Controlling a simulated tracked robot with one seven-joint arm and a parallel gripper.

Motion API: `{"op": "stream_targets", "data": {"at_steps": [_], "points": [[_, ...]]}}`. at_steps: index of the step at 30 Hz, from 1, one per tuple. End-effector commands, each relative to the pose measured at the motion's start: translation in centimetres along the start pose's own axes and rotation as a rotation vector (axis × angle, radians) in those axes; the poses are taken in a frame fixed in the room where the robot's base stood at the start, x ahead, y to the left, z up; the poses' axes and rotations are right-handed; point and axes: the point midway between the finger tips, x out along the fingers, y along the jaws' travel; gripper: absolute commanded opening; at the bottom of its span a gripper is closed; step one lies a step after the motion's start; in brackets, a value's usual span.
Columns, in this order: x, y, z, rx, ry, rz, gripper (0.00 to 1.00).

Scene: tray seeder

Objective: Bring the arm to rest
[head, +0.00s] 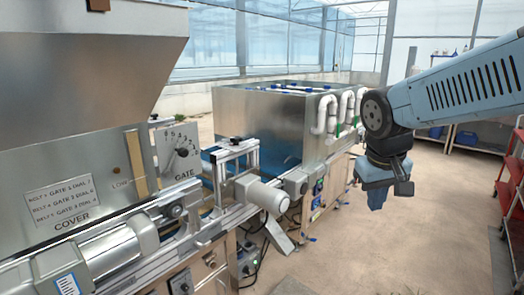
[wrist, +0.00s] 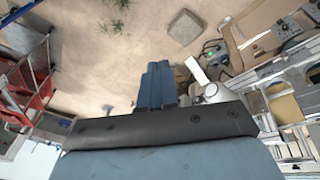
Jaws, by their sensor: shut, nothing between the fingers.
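My arm comes in from the right in the head view, with its blue wrist bent down. My gripper (head: 376,200) hangs at the end of it over open floor, right of the seeder line and apart from it. In the wrist view the fingers of my gripper (wrist: 158,68) lie side by side, shut, with nothing held between them. The floor lies beyond the fingertips.
The seeder's cover hopper (head: 70,115) and gate dial (head: 182,150) stand at the left. A metal tank (head: 262,115) with white pipes stands behind. A motor (head: 262,194) sticks out from the line. A red rack (head: 512,185) stands at the right. The floor (head: 400,255) between is clear.

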Motion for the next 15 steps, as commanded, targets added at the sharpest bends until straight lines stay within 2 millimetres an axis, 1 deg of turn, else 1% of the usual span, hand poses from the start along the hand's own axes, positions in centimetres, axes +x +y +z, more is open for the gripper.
{"op": "stream_targets", "data": {"at_steps": [1,3,9,15], "points": [[-0.8,0.2,0.8,0.021,0.029,-0.015,0.00],[-1.7,0.2,1.8,0.046,0.069,-0.038,0.00],[-3.7,0.0,4.2,0.106,0.171,-0.088,0.00],[-4.8,-0.5,5.5,0.135,0.233,-0.111,0.00]]}}
